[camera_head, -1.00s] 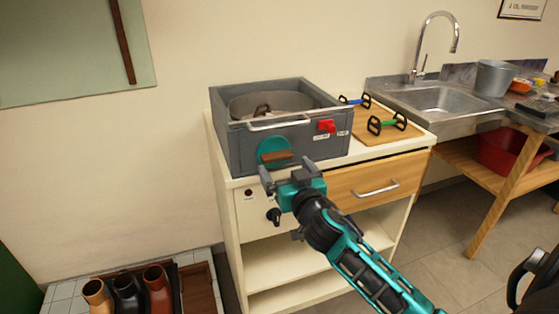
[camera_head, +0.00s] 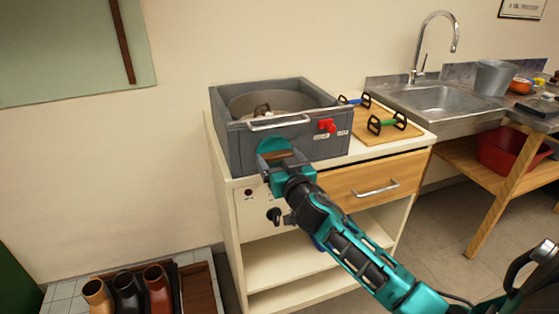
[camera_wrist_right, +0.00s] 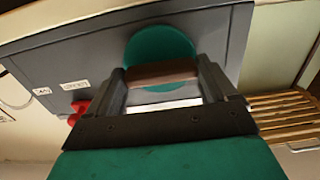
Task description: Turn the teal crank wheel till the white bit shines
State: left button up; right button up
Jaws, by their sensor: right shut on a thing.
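The teal crank wheel (camera_head: 274,145) is on the front of a grey box-like machine (camera_head: 240,150); it also shows in the right wrist view (camera_wrist_right: 160,45). A brown handle bar (camera_wrist_right: 162,73) crosses the wheel. My right gripper (camera_head: 283,160) is at the wheel, its fingers (camera_wrist_right: 165,88) on either side of the brown bar and shut on it. The gripper hides the lower part of the wheel in the head view. I cannot make out the white bit for certain inside the machine's round bowl (camera_head: 285,103). My left gripper is not in view.
A red knob (camera_head: 327,125) sits right of the wheel on the machine front. A metal bar (camera_head: 278,121) runs along the machine's top front. The cabinet (camera_head: 232,205) has a black knob (camera_head: 274,215) and a drawer handle (camera_head: 376,188) below. A wooden board (camera_head: 380,135) lies to the right.

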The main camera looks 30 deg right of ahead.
jog(key=shift+c, duration=1.4)
